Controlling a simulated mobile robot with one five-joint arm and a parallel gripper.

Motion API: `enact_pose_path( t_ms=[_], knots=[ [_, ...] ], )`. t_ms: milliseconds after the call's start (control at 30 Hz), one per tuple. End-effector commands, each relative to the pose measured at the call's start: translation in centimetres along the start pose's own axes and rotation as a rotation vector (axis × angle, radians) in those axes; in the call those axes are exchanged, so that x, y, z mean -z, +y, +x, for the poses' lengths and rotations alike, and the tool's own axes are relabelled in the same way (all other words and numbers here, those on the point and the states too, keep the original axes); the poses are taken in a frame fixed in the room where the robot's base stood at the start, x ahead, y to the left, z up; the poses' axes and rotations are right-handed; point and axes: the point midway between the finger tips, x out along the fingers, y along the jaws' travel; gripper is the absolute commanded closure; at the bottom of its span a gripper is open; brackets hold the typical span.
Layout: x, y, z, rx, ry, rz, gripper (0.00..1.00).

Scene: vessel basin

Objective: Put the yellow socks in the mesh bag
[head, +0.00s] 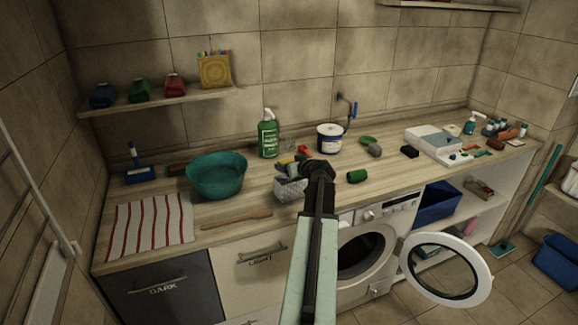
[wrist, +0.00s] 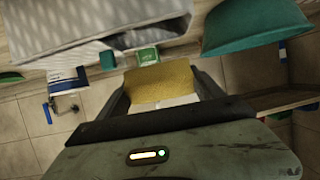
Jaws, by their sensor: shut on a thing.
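My gripper (wrist: 165,92) is shut on a yellow, soft-looking bundle, which I take for the yellow socks (wrist: 160,82). In the head view a little of the yellow (head: 286,160) shows at the jaws (head: 298,168), above a white patterned container (head: 291,189) on the counter. This may be the mesh bag; it also shows in the wrist view (wrist: 75,35), with grey material at its opening. The socks look apart from it and outside it. My arm hides part of the container's right side in the head view.
A teal basin (head: 217,178) stands to the left, with a striped cloth (head: 150,222) and wooden stick (head: 237,219) nearby. A green spray bottle (head: 268,135) and white tub (head: 329,138) stand behind. A green roll (head: 357,176) lies right. The washer door (head: 447,269) hangs open.

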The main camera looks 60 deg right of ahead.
Motion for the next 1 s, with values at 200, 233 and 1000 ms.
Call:
enact_pose_path(
  t_ms=[200,233,1000],
  knots=[
    [-2.4,0.0,0.9,-0.001,0.001,0.000,0.62],
    [-2.6,0.1,1.1,-0.001,0.001,0.000,0.62],
    [-5.1,0.1,1.9,0.002,-0.007,-0.007,0.00]
  ],
)
